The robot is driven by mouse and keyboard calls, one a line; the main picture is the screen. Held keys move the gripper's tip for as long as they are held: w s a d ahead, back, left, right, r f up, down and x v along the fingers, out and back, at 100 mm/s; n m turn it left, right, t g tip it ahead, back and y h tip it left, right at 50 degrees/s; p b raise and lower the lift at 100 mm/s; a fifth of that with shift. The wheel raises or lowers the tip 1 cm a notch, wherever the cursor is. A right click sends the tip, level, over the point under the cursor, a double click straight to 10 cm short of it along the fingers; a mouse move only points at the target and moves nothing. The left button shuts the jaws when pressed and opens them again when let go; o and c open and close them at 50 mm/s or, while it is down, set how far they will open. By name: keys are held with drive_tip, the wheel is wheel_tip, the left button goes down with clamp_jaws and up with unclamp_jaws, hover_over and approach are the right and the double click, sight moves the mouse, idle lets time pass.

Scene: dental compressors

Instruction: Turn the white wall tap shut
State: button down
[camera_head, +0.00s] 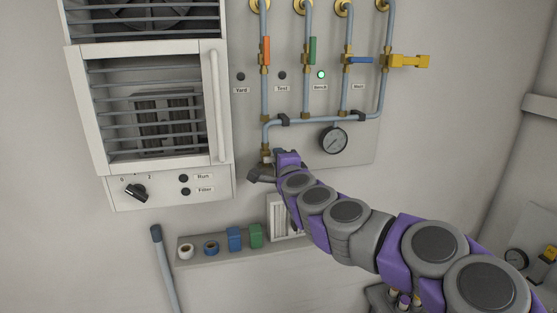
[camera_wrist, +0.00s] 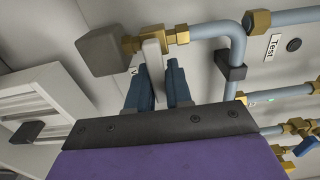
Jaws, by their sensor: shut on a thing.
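The white wall tap (camera_wrist: 152,50) shows in the wrist view as a flat white lever on a brass fitting, between a grey block (camera_wrist: 103,50) and a grey-blue pipe bend. My gripper (camera_wrist: 159,72) has its two dark blue fingers on either side of the lever's end and is shut on it. In the head view my gripper (camera_head: 274,165) is at the lower left end of the pipework, below the brass joint. There it hides the white lever.
Orange (camera_head: 265,50), green (camera_head: 312,50), blue (camera_head: 360,60) and yellow (camera_head: 408,61) taps are on pipes above. A pressure gauge (camera_head: 333,140) is right of my gripper. A louvred cabinet (camera_head: 150,110) is at left, and a shelf (camera_head: 210,262) with tape rolls is below.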

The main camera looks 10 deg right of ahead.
drive_tip(key=shift+f, duration=0.25)
drive_tip(key=c, duration=1.5)
unclamp_jaws()
drive_tip(key=o, duration=0.4)
drive_tip(key=shift+r, duration=0.1)
drive_tip(key=shift+d, duration=0.1)
drive_tip(key=s+b, duration=0.1)
drive_tip(key=s, duration=1.6)
drive_tip(key=shift+s+b, duration=0.15)
drive_tip(key=shift+b, duration=0.2)
